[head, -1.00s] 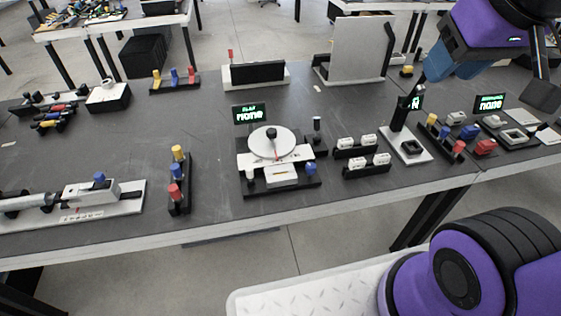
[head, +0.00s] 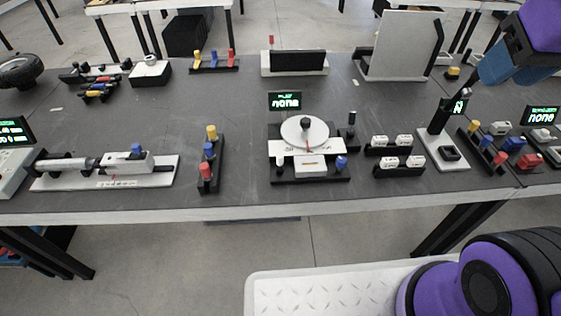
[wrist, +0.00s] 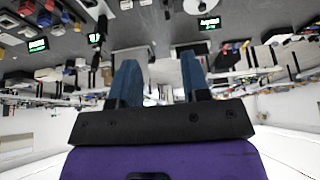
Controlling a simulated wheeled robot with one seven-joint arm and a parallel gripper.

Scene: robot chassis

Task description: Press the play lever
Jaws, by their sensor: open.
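The play station (head: 308,168), a black and white base with a white disc (head: 305,131), stands mid-table under a small screen (head: 285,101) that appears to read "PLAY none". A dark upright lever-like post (head: 351,128) stands at its right. A white knob (head: 280,162) and a blue knob (head: 341,162) sit at its front; I cannot tell for certain which part is the play lever. My gripper (head: 500,68) is high at the upper right, well away from the station. In the wrist view my gripper (wrist: 160,62) has its blue fingers apart, with nothing between them.
A peg block (head: 208,170) stands left of the station, and white blocks in black holders (head: 390,155) stand right. A black post on a white base (head: 440,140) is farther right. A panel (head: 400,48) stands behind.

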